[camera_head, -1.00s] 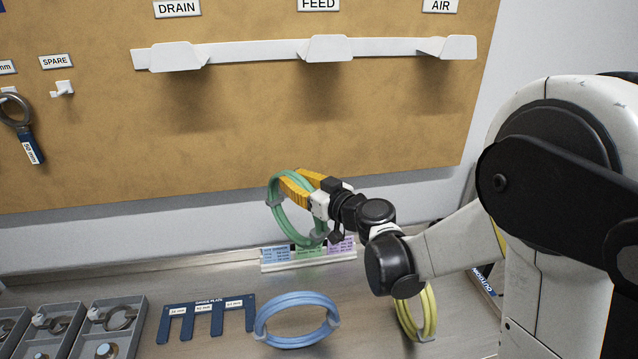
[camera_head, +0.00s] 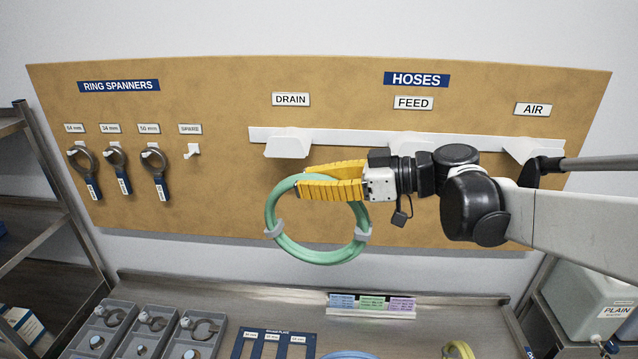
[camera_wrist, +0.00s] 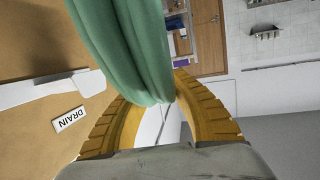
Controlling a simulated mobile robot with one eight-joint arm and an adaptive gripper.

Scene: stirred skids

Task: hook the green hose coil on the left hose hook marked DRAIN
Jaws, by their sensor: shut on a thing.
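The green hose coil (camera_head: 318,256) hangs from my gripper (camera_head: 308,188) in the head view, in front of the board and below the left hose hook. My yellow fingers are shut on its upper part. The coil also fills the upper middle of the wrist view (camera_wrist: 125,45), between the fingers (camera_wrist: 160,115). The left hose hook (camera_head: 288,145), a white bracket under the DRAIN label (camera_head: 291,99), is empty. The coil's top is lower in the picture than this hook, with a visible gap between them. In the wrist view the DRAIN label (camera_wrist: 70,119) is at the left.
The hook rail (camera_head: 350,138) also carries the FEED hook (camera_head: 415,144), partly behind my gripper, and the AIR hook (camera_head: 533,148). Ring spanners (camera_head: 117,165) hang at left. On the bench below are grey trays (camera_head: 150,330), a blue coil (camera_head: 348,355) and a yellow coil (camera_head: 458,350).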

